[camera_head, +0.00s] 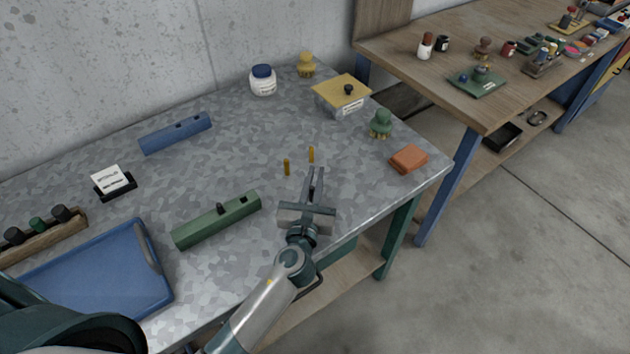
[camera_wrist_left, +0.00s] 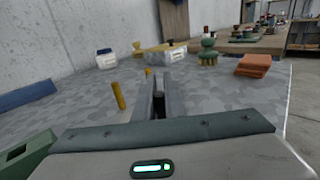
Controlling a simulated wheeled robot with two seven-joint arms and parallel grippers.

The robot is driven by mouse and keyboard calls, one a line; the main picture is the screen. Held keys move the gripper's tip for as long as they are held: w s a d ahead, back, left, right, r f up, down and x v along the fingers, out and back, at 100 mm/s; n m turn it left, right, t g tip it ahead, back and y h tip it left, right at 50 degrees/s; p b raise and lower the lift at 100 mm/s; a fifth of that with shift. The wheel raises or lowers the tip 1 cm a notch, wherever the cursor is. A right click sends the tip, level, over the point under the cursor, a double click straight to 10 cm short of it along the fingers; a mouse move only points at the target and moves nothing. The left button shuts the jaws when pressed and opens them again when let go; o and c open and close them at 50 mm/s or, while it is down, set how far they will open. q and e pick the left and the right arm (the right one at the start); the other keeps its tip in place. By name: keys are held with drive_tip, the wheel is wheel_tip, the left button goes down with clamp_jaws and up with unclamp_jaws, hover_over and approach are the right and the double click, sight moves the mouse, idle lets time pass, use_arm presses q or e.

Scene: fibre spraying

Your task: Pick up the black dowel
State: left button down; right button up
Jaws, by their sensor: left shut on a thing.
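The black dowel (camera_wrist_left: 158,104) stands between the fingers of my left gripper in the left wrist view; only part of it shows. In the head view my left gripper (camera_head: 315,184) is low over the table at its front right, shut on the dowel, which shows as a small dark spot between the fingers. I cannot tell whether the dowel still touches the table. Two yellow dowels (camera_head: 286,167) (camera_head: 311,154) stand upright just beyond the gripper. My right gripper is not in view.
A green holed block (camera_head: 217,221) with a dark peg lies left of the gripper. A blue holed block (camera_head: 176,134), a blue tray (camera_head: 149,299), a yellow-lidded box (camera_head: 341,90), a green knobbed piece (camera_head: 380,124) and an orange block (camera_head: 408,159) surround clear tabletop.

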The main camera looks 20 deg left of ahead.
use_arm(q)
wheel_tip(320, 180, up, 3)
drive_tip(key=s+d+r, duration=0.1)
drive_tip(key=d+r, duration=0.2)
drive_tip(key=d, duration=0.2)
drive_tip(key=s+d+r+b, duration=0.1)
drive_tip(key=d+r, duration=0.2)
drive_tip(key=d, duration=0.3)
drive_tip(key=shift+d+r, duration=0.3)
drive_tip(key=shift+r, duration=0.1)
